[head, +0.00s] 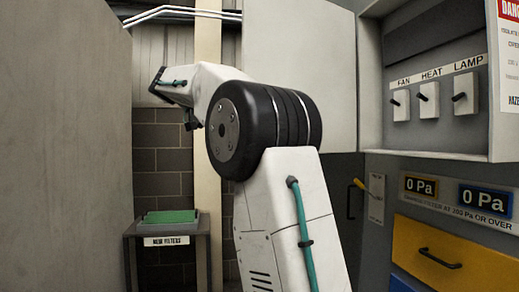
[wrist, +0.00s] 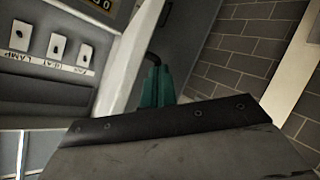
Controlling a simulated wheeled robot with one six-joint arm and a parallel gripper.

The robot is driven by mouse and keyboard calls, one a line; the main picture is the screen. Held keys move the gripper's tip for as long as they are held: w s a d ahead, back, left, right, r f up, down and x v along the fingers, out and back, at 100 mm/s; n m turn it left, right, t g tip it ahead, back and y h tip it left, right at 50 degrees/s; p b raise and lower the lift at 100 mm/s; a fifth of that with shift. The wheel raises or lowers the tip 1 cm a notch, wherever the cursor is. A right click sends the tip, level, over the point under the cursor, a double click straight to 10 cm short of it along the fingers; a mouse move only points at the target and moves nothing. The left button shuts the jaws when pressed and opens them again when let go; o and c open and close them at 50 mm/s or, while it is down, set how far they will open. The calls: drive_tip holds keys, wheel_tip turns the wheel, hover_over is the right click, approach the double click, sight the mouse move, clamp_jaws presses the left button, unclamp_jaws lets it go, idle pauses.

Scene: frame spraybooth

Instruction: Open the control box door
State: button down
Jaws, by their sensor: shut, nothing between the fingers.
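The control box (head: 430,70) is at the upper right of the head view, and its front is uncovered. Its pale door (head: 300,60) stands swung out to the left, partly behind my arm. The switches marked FAN, HEAT and LAMP show inside. In the wrist view, tilted nearly upside down, the box interior (wrist: 40,85) is at the left. My gripper (wrist: 157,78) has its teal fingers together and empty, beside a pale panel edge (wrist: 135,60); contact is unclear. I cannot make out the fingers in the head view.
Below the box are two pressure displays (head: 485,199) and a yellow drawer (head: 440,255). A small table (head: 138,228) with green filters stands at the lower left. A large grey panel (head: 65,150) fills the left side. A brick wall (head: 160,150) is behind.

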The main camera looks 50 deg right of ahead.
drive_tip(key=s+m+t+y, duration=0.6)
drive_tip(key=s+m, duration=0.3)
drive_tip(key=s, duration=0.8)
drive_tip(key=w+d+f, duration=0.5)
drive_tip(key=w+f, duration=0.3)
drive_tip(key=shift+d, duration=0.15)
